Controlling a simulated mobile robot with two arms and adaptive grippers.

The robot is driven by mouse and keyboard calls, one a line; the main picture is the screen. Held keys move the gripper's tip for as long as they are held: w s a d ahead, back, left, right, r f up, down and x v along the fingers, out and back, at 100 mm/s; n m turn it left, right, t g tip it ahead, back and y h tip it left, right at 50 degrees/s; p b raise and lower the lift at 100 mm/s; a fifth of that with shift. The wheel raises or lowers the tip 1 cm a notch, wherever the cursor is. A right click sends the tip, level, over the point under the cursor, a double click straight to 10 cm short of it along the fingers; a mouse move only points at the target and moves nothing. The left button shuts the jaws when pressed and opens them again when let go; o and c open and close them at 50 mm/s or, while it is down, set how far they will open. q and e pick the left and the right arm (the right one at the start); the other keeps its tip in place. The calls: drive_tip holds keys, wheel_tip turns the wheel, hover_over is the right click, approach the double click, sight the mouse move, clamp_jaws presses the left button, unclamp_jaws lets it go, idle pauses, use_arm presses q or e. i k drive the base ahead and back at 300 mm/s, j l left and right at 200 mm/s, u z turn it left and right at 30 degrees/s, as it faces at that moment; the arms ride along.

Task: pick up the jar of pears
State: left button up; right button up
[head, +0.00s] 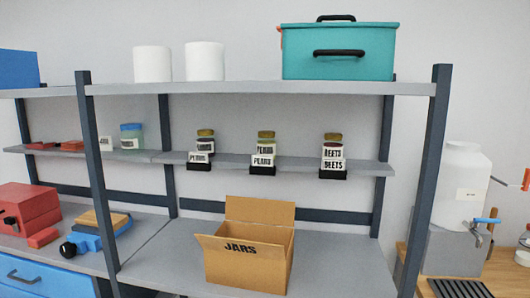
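Three jars with yellowish lids stand on the middle shelf, each behind a small labelled stand. The middle jar (266,142) has a label and a stand card that seem to start with P; the small print is hard to read and may say pears. The left jar (205,143) has a stand card that also seems to start with P, and its own label is partly covered. The right jar (332,145) and its card read BEETS. I cannot tell for sure which jar holds pears. Neither of my grippers is in view.
An open cardboard box (235,265) marked JARS stands on the lower grey surface (340,265). A teal toolbox (340,65) and white rolls (204,61) sit on the top shelf. A dark post (429,190) stands right of the jars. Red and blue tools lie at left.

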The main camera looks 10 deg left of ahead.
sight(266, 141)
drive_tip(key=j, duration=1.05)
drive_tip(key=i+j, duration=0.15)
drive_tip(key=j, duration=0.95)
